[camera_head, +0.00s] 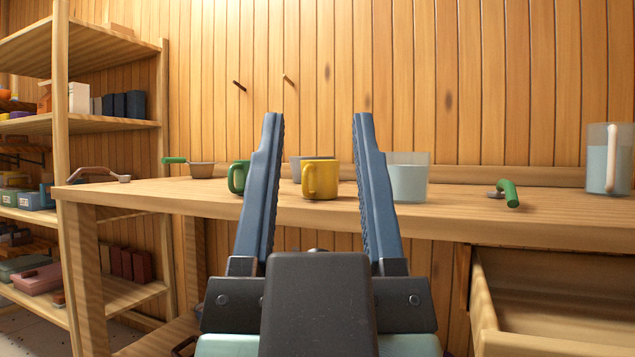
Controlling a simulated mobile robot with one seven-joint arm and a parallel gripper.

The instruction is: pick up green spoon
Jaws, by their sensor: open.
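A green-handled utensil with a small grey end (509,194), which looks like the green spoon, lies on the right part of the wooden table (420,213). Its grey end points left and its thick green handle faces me. My gripper (318,116) is open and empty, pointing forward in the middle of the picture. Its fingers are wide apart and left of the spoon, touching nothing I can see. A pot-like brown item with a green handle (175,160) also sits at the table's back left.
A green mug (238,178), a yellow mug (319,179) and a glass of pale liquid (408,182) stand mid-table. A glass pitcher (610,165) stands at the right. An open drawer (484,310) juts out below right. Shelves (62,125) stand left.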

